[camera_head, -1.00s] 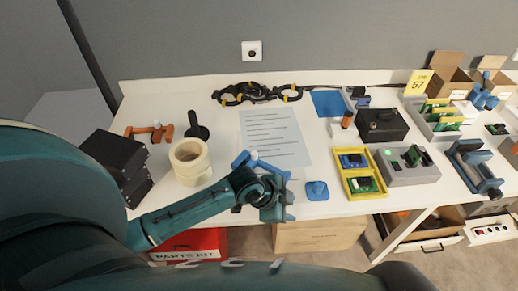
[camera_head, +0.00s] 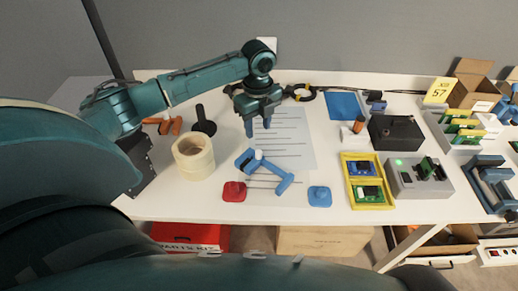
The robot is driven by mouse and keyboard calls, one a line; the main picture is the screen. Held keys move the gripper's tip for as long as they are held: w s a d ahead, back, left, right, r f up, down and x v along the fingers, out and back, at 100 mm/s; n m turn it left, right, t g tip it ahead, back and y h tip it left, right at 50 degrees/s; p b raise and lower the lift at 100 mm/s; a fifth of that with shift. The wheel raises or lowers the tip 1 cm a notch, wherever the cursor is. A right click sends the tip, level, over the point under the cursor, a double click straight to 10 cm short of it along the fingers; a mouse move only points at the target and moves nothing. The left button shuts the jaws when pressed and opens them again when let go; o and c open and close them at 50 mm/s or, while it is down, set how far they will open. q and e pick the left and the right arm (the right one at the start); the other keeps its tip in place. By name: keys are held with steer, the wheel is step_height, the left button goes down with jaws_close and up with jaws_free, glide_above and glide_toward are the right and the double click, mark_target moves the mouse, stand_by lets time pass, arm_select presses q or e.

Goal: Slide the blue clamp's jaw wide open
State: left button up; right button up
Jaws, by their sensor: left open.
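My right gripper is not in view.
A red pad (camera_head: 234,191) and a blue pad (camera_head: 320,196) lie near the front edge. A yellow tray (camera_head: 371,204) with circuit boards stands right.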

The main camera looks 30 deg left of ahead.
mark_target(259, 152)
arm_select(q)
step_height(259, 152, down, 10)
steer(key=shift+f, duration=0.1)
stand_by(0.4)
jaws_close()
stand_by(0.4)
